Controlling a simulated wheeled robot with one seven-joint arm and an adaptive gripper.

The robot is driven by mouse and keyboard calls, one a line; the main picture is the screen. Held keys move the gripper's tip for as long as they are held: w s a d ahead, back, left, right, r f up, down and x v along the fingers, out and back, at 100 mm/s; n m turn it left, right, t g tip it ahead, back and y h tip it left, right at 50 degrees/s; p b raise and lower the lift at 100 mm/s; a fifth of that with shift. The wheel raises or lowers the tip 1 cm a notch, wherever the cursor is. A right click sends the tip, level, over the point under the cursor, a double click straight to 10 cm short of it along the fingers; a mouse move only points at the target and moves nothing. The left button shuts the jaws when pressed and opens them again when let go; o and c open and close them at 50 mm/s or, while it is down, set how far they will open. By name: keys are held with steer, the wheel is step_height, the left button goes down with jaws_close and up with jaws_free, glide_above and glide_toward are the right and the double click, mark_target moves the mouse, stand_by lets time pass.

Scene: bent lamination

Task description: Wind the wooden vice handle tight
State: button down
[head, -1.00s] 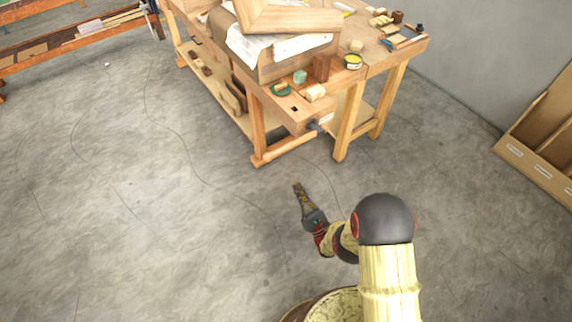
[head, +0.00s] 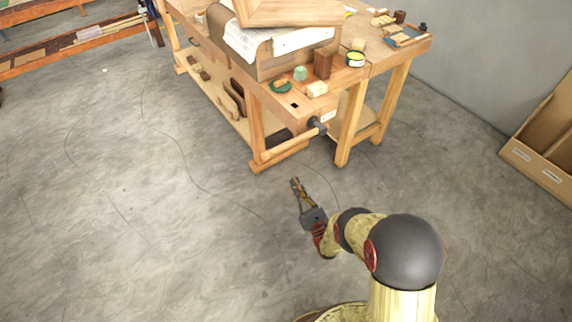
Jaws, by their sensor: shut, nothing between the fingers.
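The vice (head: 296,110) is at the near end of the wooden workbench, in the upper middle of the head view. Its dark screw hub (head: 317,126) sticks out from the front face. The wooden vice handle (head: 286,147) appears as a pale bar slanting from the hub down to the left; its lower end is hard to tell from the bench's foot. My gripper (head: 295,181) is shut and empty, below the handle in the picture and apart from it, with bare floor behind it. Its fingers point up and slightly left, toward the bench.
The workbench (head: 385,80) carries a clamped curved lamination (head: 266,66), a brown block (head: 322,64), an open tin (head: 355,60) and small wooden pieces. A bench leg (head: 348,125) stands right of the vice. An open wooden box (head: 545,150) is at right. Floor between is clear.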

steer(key=w+a+r+b, duration=0.3)
steer(key=w+r+b, duration=0.1)
steer(key=r, duration=0.4)
steer(key=shift+w+a+b, duration=0.25)
steer(key=shift+w+b, duration=0.15)
steer(key=shift+w, duration=0.45)
